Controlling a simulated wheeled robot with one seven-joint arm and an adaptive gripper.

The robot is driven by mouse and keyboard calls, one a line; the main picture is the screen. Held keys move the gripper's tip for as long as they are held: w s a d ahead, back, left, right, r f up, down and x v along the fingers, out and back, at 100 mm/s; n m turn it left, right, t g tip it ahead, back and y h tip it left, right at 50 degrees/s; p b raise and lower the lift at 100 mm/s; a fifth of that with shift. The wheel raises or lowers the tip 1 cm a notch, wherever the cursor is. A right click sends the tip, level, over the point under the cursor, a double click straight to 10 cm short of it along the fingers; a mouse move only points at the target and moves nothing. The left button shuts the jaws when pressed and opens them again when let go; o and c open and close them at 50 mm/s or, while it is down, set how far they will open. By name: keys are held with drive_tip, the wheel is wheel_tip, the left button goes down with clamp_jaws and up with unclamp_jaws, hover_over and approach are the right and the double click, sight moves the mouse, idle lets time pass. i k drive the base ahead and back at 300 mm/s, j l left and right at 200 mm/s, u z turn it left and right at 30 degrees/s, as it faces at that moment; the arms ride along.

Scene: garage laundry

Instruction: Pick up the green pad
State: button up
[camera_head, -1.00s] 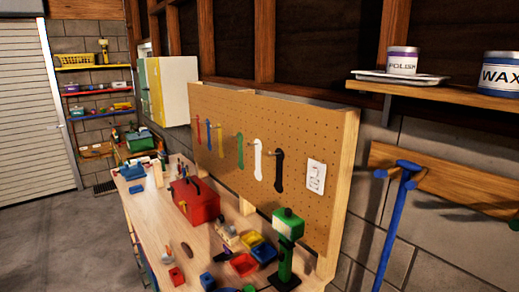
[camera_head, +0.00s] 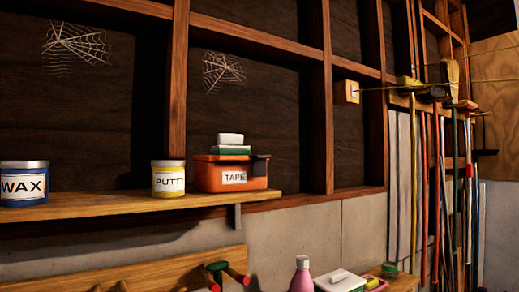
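No thing is plainly a lone green pad. A thin green layer (camera_head: 231,150) lies under a white block (camera_head: 230,139) on top of the orange TAPE box (camera_head: 232,174) on the wooden shelf. I cannot tell if that layer is a pad. A small green item (camera_head: 389,270) also sits on the lower surface at the bottom right, with a small yellow and red item (camera_head: 375,284) near it. My gripper is not in view.
The shelf (camera_head: 100,203) also holds a WAX can (camera_head: 24,184) and a PUTTY can (camera_head: 168,179). Below are a pink bottle (camera_head: 302,275) and a white-lidded box (camera_head: 339,281). Long-handled tools (camera_head: 440,190) hang at the right. Bare shelf lies between the cans.

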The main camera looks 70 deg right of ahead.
sight(231, 144)
drive_tip(key=z, duration=2.05)
